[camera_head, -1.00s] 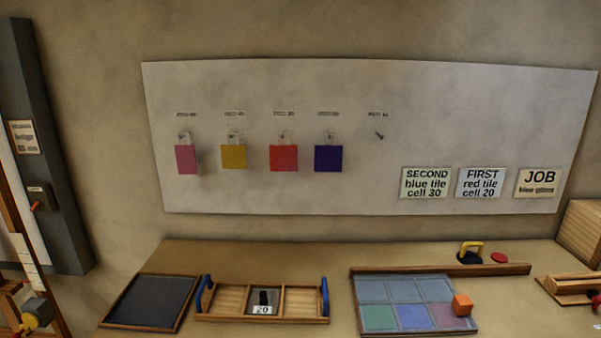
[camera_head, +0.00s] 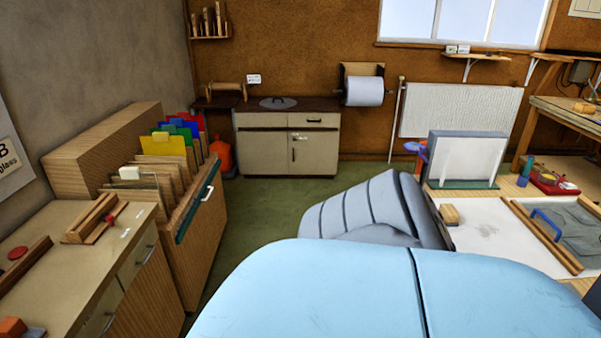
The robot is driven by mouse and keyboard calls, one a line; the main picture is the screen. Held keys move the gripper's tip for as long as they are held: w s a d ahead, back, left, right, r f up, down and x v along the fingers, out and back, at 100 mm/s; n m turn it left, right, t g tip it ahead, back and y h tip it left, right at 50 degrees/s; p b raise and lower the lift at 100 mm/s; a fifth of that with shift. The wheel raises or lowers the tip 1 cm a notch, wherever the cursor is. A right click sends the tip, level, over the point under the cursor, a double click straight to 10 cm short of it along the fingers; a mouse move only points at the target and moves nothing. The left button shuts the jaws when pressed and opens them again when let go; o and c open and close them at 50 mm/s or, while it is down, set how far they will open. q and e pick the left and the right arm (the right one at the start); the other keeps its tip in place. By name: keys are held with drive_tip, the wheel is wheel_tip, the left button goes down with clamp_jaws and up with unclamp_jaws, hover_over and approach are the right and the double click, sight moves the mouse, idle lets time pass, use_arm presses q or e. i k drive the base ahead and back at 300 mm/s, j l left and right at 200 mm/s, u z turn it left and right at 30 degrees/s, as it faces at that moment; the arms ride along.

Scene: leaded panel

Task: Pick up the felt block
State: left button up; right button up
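A small tan block (camera_head: 450,214) lies on the white-topped work surface at the right, near its left edge. Its shape could fit the felt block, but I cannot tell its material. Another small tan block (camera_head: 583,108) sits on the far bench at the upper right, also of unclear material. An orange block (camera_head: 12,327) shows at the lower left corner.
A wooden rack (camera_head: 190,215) with coloured sheets stands at the left, beside a bench (camera_head: 120,240). A cabinet (camera_head: 288,150) stands at the back wall. Green floor (camera_head: 275,200) is open between. My own body covers the lower middle.

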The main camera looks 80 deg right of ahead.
sight(451, 217)
drive_tip(key=z, duration=3.55)
drive_tip(key=i+j, duration=0.8)
drive_tip(key=u, duration=0.05)
